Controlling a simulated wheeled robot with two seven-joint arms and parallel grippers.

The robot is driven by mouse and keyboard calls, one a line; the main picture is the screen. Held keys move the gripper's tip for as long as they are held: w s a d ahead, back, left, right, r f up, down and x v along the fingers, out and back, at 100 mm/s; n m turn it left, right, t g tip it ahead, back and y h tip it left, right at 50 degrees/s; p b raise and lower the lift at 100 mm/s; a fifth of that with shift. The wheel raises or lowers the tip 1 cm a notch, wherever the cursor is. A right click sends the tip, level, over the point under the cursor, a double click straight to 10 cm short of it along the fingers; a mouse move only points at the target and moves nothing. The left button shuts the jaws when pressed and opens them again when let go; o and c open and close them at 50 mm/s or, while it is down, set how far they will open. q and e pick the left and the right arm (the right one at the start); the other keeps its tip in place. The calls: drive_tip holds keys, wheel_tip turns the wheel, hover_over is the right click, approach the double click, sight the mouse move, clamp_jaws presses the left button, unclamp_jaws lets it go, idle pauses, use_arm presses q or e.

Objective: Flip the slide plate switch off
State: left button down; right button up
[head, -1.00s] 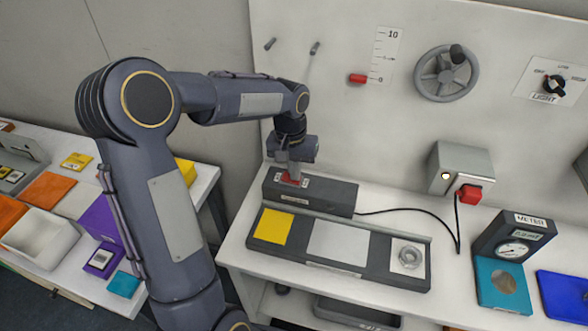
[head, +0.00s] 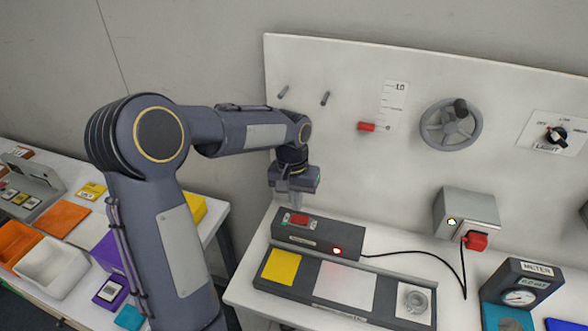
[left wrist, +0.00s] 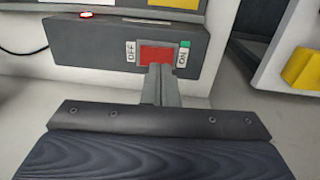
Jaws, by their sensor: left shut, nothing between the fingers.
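The slide plate (head: 261,284) is a long dark strip with a yellow square, a silver-grey square and a pale square bearing a metal ring. Behind it stands a dark switch box (head: 315,236) with a red rocker switch (head: 298,219) and a lit red lamp (head: 337,250). In the left wrist view the red switch (left wrist: 156,55) lies between an OFF label (left wrist: 130,52) and an ON label (left wrist: 183,57). My left gripper (head: 295,204) is shut and empty, pointing down just above the switch. Its fingers (left wrist: 160,72) cover part of the switch's near edge.
A black cable (head: 425,258) runs from the box to a grey socket box (head: 466,214) with a red plug (head: 476,240). A meter (head: 520,290) stands at the right. The back panel holds a handwheel (head: 451,124) and a light knob (head: 556,137). A side table with trays (head: 50,268) is left.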

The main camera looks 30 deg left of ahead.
use_arm(q)
wheel_tip(320, 180, up, 2)
drive_tip(key=shift+r+b, duration=0.2)
drive_tip(key=shift+b, duration=0.55)
wheel_tip(320, 180, up, 8)
hover_over(293, 219)
drive_tip(key=shift+f+b, duration=0.15)
drive_tip(key=shift+b, duration=0.25)
use_arm(e)
drive_tip(key=shift+f, duration=0.7)
